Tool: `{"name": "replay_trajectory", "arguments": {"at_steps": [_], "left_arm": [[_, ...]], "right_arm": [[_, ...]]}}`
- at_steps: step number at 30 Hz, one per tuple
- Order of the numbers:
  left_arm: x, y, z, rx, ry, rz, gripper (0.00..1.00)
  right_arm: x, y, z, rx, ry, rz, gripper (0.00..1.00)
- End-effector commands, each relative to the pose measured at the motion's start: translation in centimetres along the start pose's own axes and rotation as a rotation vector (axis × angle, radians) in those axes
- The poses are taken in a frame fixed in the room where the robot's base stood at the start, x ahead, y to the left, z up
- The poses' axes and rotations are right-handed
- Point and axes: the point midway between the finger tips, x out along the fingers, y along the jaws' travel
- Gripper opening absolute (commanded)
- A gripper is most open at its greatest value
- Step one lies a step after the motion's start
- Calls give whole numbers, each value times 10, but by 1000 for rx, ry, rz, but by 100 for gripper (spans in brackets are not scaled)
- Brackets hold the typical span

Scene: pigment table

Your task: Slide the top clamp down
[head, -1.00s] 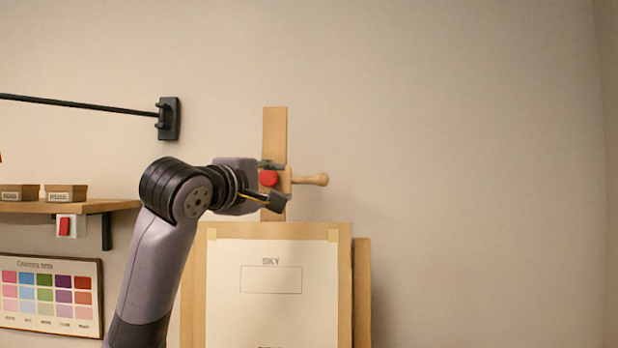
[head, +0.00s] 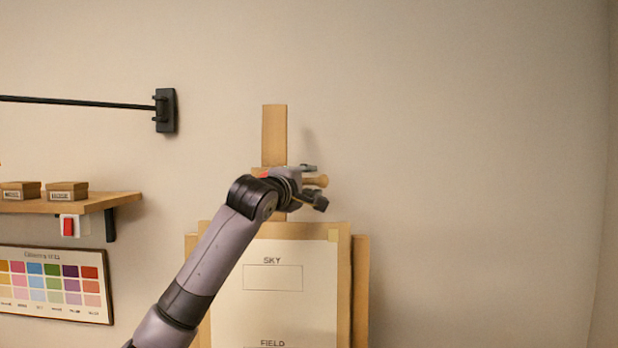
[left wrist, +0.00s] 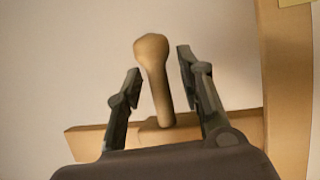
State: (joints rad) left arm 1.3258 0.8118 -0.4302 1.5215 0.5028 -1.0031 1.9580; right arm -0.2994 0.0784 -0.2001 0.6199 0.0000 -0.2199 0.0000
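The top clamp is a wooden block (head: 257,170) on the upright easel mast (head: 274,138), above the board. Its pale wooden handle (head: 318,181) points right. In the left wrist view the handle (left wrist: 153,75) stands between the open fingers, with gaps on both sides. The clamp's wooden bar (left wrist: 95,140) lies behind them. My right gripper is not in view.
A board with a sheet (head: 290,310) marked SKY and FIELD stands below the clamp. A shelf (head: 95,202) with small boxes, a red switch (head: 68,227) and a colour chart (head: 55,284) are at left. A black rail (head: 75,101) is above them. The right side is clear.

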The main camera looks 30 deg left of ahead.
Motion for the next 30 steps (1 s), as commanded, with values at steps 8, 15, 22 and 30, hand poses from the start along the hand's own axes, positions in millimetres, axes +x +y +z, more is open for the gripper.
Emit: {"name": "replay_trajectory", "arguments": {"at_steps": [8, 15, 22, 30], "left_arm": [[0, 0, 0, 0, 0, 0, 28], [0, 0, 0, 0, -1, 0, 12], [-1, 1, 0, -1, 0, 2, 0], [-1, 2, 0, -2, -1, 5, 0]], "right_arm": [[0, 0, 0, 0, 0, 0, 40], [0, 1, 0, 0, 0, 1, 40], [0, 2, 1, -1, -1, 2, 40], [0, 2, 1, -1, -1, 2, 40]]}}
